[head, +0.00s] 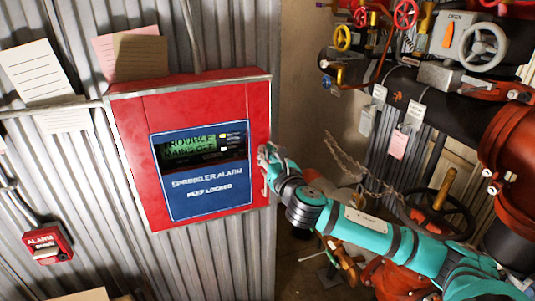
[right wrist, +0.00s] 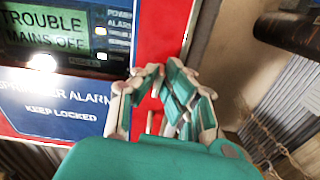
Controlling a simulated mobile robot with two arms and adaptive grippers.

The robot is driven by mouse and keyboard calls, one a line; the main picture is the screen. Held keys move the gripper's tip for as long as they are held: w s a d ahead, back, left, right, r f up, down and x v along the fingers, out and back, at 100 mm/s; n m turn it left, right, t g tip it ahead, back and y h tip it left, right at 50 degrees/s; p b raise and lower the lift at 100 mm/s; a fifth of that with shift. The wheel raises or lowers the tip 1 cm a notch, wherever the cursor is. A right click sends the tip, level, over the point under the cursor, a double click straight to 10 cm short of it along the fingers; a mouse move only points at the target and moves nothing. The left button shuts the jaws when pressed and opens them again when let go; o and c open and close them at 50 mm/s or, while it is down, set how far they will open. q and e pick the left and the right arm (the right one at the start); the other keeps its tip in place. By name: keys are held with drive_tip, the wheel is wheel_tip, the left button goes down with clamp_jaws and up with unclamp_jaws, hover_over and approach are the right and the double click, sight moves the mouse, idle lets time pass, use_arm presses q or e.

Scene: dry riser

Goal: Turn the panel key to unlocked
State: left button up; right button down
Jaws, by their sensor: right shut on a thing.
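The red alarm panel (head: 135,150) hangs on a corrugated metal wall. Its blue door (head: 205,208) reads "SPRINKLER ALARM" and "KEEP LOCKED", and its lit green display (head: 188,147) reads "TROUBLE MAINS OFF". In the right wrist view the blue door (right wrist: 50,122) and the display (right wrist: 42,25) are at the left. My right gripper (head: 265,160) is at the panel's right edge. In the right wrist view its fingers (right wrist: 155,110) are closed in front of the red border, on what seems to be the panel key. The fingers mostly hide it, and I cannot tell its turn angle. My left gripper is not in view.
Pipes with red and yellow valve wheels (head: 405,13) and a grey box marked "OPEN" (head: 452,35) are at the upper right. A chain (head: 350,170) hangs behind my right arm. A small red alarm box (head: 47,243) is at the lower left. Paper notes are above the panel.

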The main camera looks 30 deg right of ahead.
drive_tip(key=shift+s+d+f+m, duration=0.1)
drive_tip(key=shift+m, duration=2.65)
drive_tip(key=shift+w+d+f+m, duration=0.1)
drive_tip(key=shift+d+f+m, duration=0.05)
drive_tip(key=shift+m, duration=2.55)
drive_tip(key=shift+s+d+f+m, duration=0.1)
drive_tip(key=shift+m, duration=2.65)
drive_tip(key=c, duration=1.5)
unclamp_jaws()
drive_tip(key=shift+s, duration=0.1)
